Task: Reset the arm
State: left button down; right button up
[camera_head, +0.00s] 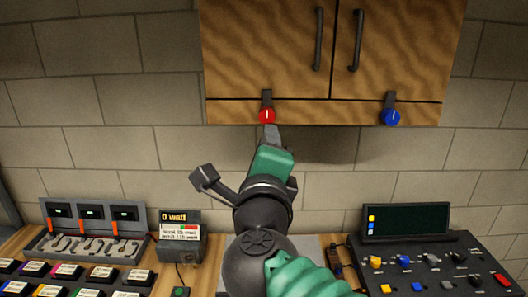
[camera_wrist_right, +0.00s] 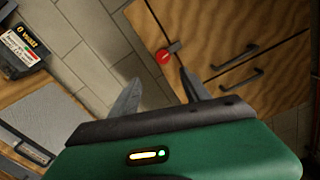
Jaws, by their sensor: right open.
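My right arm reaches up from the bottom middle of the head view. Its gripper (camera_head: 271,132) is just below the red knob (camera_head: 267,116) under the left cabinet door. In the right wrist view the two fingers (camera_wrist_right: 158,88) are apart with nothing between them. The red knob (camera_wrist_right: 164,57) shows beyond them, close to the right finger; I cannot tell whether they touch. In the head view one finger is mostly hidden behind the other and the green gripper body. My left arm is not in view.
A wooden cabinet (camera_head: 270,50) with two dark handles hangs on the block wall. A blue knob (camera_head: 391,117) is at its right. A switch panel (camera_head: 90,232), a watt meter (camera_head: 180,235) and a black control console (camera_head: 430,265) stand on the bench. Air before the wall is clear.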

jog(key=w+d+f+n+g+y, duration=0.1)
jog(key=d+f+n+g, duration=0.2)
jog(key=f+n, duration=0.7)
jog(key=w+d+f+n+g+y, duration=0.2)
jog(key=d+f+n, duration=0.15)
jog(key=f, duration=1.15)
jog(key=s+d+f+n+g+h, duration=0.1)
jog(key=s+d+f+n+g, duration=0.3)
jog(key=s+d+f, duration=0.3)
jog(key=s+d+f+n+g+h, duration=0.2)
jog(key=s+d+f+n+g, duration=0.2)
jog(key=s+f, duration=0.9)
notch_tip(320, 180, down, 5)
jog(key=d+g, duration=0.2)
jog(key=shift+s+d+r+b, duration=0.2)
jog(key=shift+s+d+b, duration=0.15)
jog(key=shift+d+b, duration=0.05)
